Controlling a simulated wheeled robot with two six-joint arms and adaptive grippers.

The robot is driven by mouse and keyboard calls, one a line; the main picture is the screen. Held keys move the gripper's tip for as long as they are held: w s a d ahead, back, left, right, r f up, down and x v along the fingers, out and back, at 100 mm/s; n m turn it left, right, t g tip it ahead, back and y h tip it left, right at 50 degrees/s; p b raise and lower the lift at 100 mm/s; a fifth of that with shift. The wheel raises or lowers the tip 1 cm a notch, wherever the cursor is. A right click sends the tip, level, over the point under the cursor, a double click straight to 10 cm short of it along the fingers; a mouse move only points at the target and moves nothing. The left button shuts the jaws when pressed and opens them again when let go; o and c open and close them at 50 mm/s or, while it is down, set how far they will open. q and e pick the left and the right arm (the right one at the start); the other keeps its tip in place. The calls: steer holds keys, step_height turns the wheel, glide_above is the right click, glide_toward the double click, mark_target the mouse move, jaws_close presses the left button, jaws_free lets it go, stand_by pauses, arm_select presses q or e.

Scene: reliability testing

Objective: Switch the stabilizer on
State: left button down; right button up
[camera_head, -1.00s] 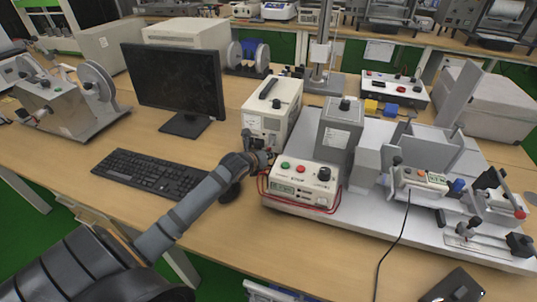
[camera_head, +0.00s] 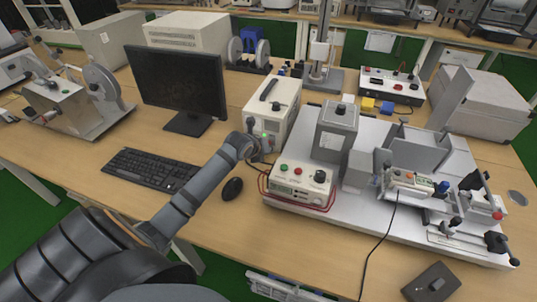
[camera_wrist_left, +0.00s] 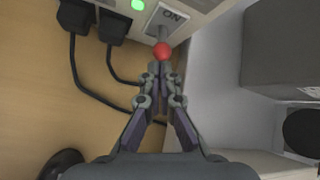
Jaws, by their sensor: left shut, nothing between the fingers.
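The stabilizer (camera_head: 280,97) is a cream box with a black top handle, standing right of the monitor. My left gripper (camera_head: 252,128) is in front of its front panel and hides part of it. In the left wrist view, a lever switch with a red ball tip (camera_wrist_left: 163,50) sits on the panel beside an "ON" label. A green lamp (camera_wrist_left: 138,5) is lit near it. The left gripper (camera_wrist_left: 160,68) is shut and empty, its fingertips at the red ball; I cannot tell whether they touch. My right gripper is not in view.
Two black plugs (camera_wrist_left: 112,27) with cables are beside the switch. A white tester (camera_head: 300,184) with red leads stands close to the right. The mouse (camera_head: 232,188), keyboard (camera_head: 150,169) and monitor (camera_head: 178,84) are to the left.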

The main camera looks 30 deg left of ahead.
arm_select(q)
steer(key=shift+r+p, duration=0.7)
steer(key=shift+r, duration=0.1)
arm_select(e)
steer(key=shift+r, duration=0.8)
